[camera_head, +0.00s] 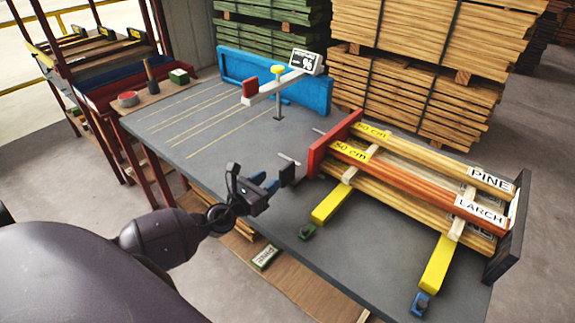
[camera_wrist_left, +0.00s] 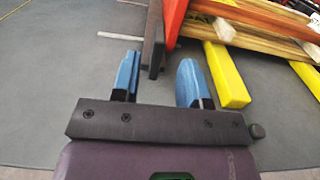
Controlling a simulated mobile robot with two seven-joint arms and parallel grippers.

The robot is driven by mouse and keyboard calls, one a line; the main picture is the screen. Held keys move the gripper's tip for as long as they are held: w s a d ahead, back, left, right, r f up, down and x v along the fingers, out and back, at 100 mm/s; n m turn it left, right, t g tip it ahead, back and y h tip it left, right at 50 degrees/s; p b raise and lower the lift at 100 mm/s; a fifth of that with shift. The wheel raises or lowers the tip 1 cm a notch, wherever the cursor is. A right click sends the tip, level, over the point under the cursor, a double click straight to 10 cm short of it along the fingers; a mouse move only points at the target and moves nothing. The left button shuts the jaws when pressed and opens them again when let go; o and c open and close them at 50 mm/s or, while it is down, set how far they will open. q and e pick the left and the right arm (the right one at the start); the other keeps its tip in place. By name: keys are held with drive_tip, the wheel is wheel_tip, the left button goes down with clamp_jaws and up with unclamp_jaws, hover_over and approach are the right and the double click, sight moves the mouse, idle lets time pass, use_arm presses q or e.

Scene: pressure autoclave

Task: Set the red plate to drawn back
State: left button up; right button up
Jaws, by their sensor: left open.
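The red plate (camera_head: 333,144) stands upright at the left end of the plank stack on the grey table, its face close to the plank ends. Its orange-red edge also shows at the top of the wrist view (camera_wrist_left: 174,18). A dark flat pad (camera_head: 287,174) stands just left of the plate's near end; in the wrist view the dark pad (camera_wrist_left: 153,40) is upright between the finger lines, near the tips. My left gripper (camera_head: 266,182) has blue fingers, open and empty, at the table's near side, short of the plate. My right gripper is not in view.
Planks labelled PINE and LARCH (camera_head: 481,211) lie across yellow bars (camera_head: 333,203), ending at a black plate (camera_head: 508,243). A blue rail (camera_head: 275,85) and a percent display (camera_head: 306,62) stand at the back. The table's left half (camera_head: 190,120) is clear.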

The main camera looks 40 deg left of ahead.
sight(280, 171)
use_arm(q)
drive_tip(key=w, duration=0.8)
drive_tip(key=shift+w+d, duration=0.25)
drive_tip(key=shift+d, duration=0.1)
drive_tip(key=shift+c, duration=0.3)
clamp_jaws()
